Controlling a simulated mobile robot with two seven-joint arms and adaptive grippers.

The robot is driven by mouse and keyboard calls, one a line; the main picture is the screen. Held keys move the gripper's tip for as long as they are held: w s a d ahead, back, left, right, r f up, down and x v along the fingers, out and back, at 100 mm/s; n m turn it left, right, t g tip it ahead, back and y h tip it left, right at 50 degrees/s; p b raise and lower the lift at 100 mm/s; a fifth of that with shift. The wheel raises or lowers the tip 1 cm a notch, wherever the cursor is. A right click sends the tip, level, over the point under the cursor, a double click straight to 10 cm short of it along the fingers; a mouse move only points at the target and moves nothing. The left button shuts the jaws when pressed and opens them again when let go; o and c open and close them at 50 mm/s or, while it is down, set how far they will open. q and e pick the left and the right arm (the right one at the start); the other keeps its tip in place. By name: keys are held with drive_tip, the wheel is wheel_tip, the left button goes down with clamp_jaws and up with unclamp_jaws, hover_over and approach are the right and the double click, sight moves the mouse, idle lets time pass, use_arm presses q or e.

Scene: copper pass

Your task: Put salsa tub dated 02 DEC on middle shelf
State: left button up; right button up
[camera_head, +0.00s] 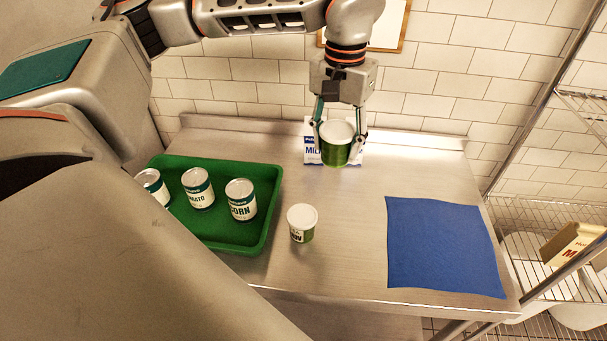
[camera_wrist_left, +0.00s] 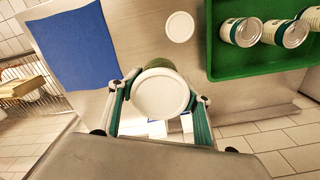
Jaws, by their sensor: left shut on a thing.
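My left gripper (camera_head: 339,138) is shut on a green tub with a white lid (camera_head: 336,153), holding it upright above the back of the steel table. In the left wrist view the lid (camera_wrist_left: 160,96) sits between the fingers (camera_wrist_left: 158,100). The held tub's date cannot be read. A second white-lidded tub (camera_head: 302,223) stands on the table right of the green tray; part of its label reads like "OV". It also shows in the left wrist view (camera_wrist_left: 180,27). Wire shelves (camera_head: 545,215) stand at the right, partly cut off. My right gripper is not in view.
A green tray (camera_head: 262,238) holds several cans at the left. A blue mat (camera_head: 443,245) lies at the right. A yellowish box (camera_head: 572,243) is on the shelves. The table between tray and mat is mostly clear.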

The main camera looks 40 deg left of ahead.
use_arm(q)
drive_tip(key=shift+a+f, duration=0.1)
wheel_tip(320, 180, down, 20)
drive_tip(key=shift+r+b, duration=0.2)
drive_tip(key=shift+b, duration=0.55)
drive_tip(key=shift+f, duration=0.1)
drive_tip(key=o, duration=1.4)
drive_tip(key=shift+c, duration=0.2)
